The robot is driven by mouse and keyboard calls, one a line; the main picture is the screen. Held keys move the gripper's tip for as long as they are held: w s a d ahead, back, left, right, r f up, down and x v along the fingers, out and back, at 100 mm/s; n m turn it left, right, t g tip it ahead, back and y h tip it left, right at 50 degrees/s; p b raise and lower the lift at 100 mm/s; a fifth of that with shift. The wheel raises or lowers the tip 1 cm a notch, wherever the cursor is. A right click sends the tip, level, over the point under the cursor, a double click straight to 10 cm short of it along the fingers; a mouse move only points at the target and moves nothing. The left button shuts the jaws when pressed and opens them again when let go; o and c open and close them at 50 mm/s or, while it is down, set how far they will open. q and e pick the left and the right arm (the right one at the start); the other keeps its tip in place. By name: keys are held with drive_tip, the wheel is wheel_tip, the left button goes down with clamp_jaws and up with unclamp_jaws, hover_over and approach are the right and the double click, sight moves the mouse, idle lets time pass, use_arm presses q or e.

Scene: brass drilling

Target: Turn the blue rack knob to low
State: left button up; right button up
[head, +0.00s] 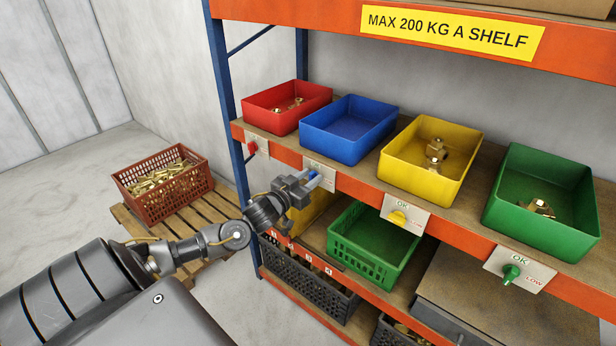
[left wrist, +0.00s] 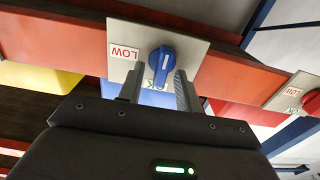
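The blue knob (left wrist: 161,64) sits on a pale plate (left wrist: 196,45) on the orange shelf beam, below the blue bin. Its white line runs nearly up and down in the left wrist view, toward the OK label (left wrist: 150,84), which is partly hidden. The LOW label (left wrist: 124,52) is left of the knob, upside down. My left gripper (head: 306,183) is at this plate in the head view, where it covers most of the knob. In the left wrist view its fingers stand apart, one either side of the knob; contact is not clear. My right gripper is out of view.
Red (head: 260,115), blue (head: 325,144), yellow (head: 412,176) and green (head: 525,228) bins stand on the shelf above. Red, yellow and green knobs have their own plates along the beam. A red crate (head: 146,205) of brass parts stands on a pallet at left.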

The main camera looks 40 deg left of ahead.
use_arm(q)
drive_tip(key=shift+c, duration=0.2)
drive_tip(key=c, duration=0.6)
drive_tip(key=shift+m, duration=0.4)
drive_tip(key=m, duration=0.2)
drive_tip(key=shift+d+m, duration=0.2)
drive_tip(key=shift+m, duration=0.2)
drive_tip(key=m, duration=0.3)
drive_tip(key=shift+d+f+m, duration=0.1)
drive_tip(key=shift+d+m, duration=0.05)
drive_tip(key=shift+m, duration=0.25)
drive_tip(key=m, duration=0.6)
drive_tip(key=f+m+b, duration=0.1)
drive_tip(key=m, duration=0.3)
drive_tip(key=shift+d, duration=0.25)
drive_tip(key=shift+m, duration=0.4)
